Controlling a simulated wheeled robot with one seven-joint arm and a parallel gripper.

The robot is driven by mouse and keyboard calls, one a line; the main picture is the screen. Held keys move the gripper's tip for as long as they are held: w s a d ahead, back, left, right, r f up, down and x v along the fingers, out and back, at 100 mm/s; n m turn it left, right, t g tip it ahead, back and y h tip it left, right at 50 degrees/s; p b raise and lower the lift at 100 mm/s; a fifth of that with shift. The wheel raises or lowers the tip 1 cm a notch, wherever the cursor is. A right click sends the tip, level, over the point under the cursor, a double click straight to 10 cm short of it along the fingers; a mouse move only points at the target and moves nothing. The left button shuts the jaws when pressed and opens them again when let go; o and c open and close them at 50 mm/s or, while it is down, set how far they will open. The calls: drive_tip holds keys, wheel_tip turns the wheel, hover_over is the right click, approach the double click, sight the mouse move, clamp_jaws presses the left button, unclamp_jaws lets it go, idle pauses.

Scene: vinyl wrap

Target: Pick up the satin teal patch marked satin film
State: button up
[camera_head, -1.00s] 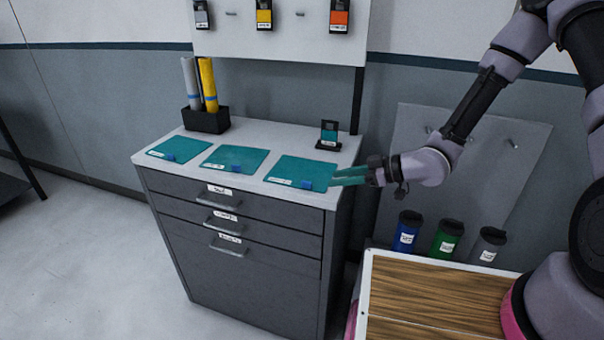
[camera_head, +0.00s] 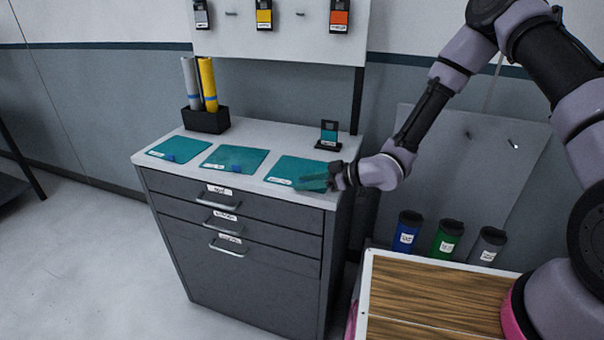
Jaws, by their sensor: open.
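Three flat teal patches lie in a row on the white cabinet top: a left patch (camera_head: 175,149), a middle patch (camera_head: 235,159) and a right patch (camera_head: 295,170). Each has a small white label, too small to read, so I cannot tell which is marked satin film. Blue tabs show on the front edges of the left and middle patches. My gripper (camera_head: 314,183) is open, its fingers over the front right corner of the right patch, where they hide its blue tab. I cannot tell whether they touch it.
A small stand with a teal sample card (camera_head: 329,134) is behind the right patch. A black box (camera_head: 206,121) with grey and yellow rolls stands at the back left. The drawer cabinet (camera_head: 260,265) has labelled handles. Blue, green and grey containers (camera_head: 446,240) stand at the right.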

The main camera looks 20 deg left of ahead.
clamp_jaws()
